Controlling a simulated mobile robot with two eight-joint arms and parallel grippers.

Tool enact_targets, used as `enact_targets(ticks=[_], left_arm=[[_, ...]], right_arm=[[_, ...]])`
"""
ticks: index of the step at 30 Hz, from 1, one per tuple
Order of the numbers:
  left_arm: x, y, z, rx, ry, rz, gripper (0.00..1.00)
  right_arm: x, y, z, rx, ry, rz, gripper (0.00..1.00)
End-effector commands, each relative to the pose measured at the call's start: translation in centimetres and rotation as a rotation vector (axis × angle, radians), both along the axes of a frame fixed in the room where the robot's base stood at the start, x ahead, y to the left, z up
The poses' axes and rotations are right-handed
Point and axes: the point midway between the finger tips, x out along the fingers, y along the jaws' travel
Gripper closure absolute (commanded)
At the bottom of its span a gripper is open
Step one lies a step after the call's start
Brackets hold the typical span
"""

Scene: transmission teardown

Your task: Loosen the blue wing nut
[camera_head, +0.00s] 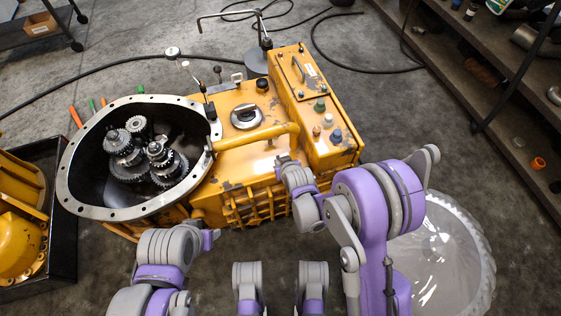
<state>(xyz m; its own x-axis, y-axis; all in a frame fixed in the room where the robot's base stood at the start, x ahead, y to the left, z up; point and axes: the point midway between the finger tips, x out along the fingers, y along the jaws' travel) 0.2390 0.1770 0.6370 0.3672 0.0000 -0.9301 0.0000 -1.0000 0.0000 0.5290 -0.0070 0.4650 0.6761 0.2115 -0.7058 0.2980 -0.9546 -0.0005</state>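The yellow transmission housing (240,170) stands on the floor, with an open round bell (75,202) at its left. Small coloured caps sit on the top cover at its right end. One is blue, the blue wing nut (337,136), near the front of the cover. My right gripper (284,160) is over the front side of the housing, left of the blue wing nut and apart from it. Its fingers are small and I cannot tell whether they are open. My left gripper (213,237) is low in front of the housing, apart from the nut; its finger state is unclear.
Green (320,104) and orange (328,120) caps sit close to the blue one. A yellow pipe (258,137) crosses the housing top. A clear round dish (450,255) is at lower right. A black tray (64,225) with yellow parts is at left. Shelves line the right.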

Motion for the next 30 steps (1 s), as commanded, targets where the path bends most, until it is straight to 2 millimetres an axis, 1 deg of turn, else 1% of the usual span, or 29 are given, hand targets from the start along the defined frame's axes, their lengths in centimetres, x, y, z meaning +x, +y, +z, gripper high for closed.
enact_targets(ticks=[14,15,19,20,27,30], left_arm=[[0.0,0.0,0.0,0.0,0.0,0.0,0.5],[0.0,0.0,-0.01,0.0,0.0,0.0,0.5],[0.0,0.0,-0.01,0.0,0.0,0.0,0.5],[0.0,0.0,-0.01,0.0,0.0,0.0,0.5],[0.0,0.0,0.0,0.0,0.0,0.0,0.5],[-0.01,0.0,0.09,0.0,0.0,0.0,0.5]], right_arm=[[-0.06,-0.02,-0.06,-0.001,0.004,0.013,1.0],[-0.06,-0.02,-0.06,-0.001,0.004,0.013,0.79],[-0.05,-0.02,-0.06,-0.002,0.003,0.012,0.55],[-0.05,-0.01,-0.05,-0.002,0.003,0.012,0.54],[-0.04,-0.01,-0.03,-0.001,0.002,0.012,0.54],[-0.34,-0.12,0.32,-0.001,0.002,0.012,0.54]])
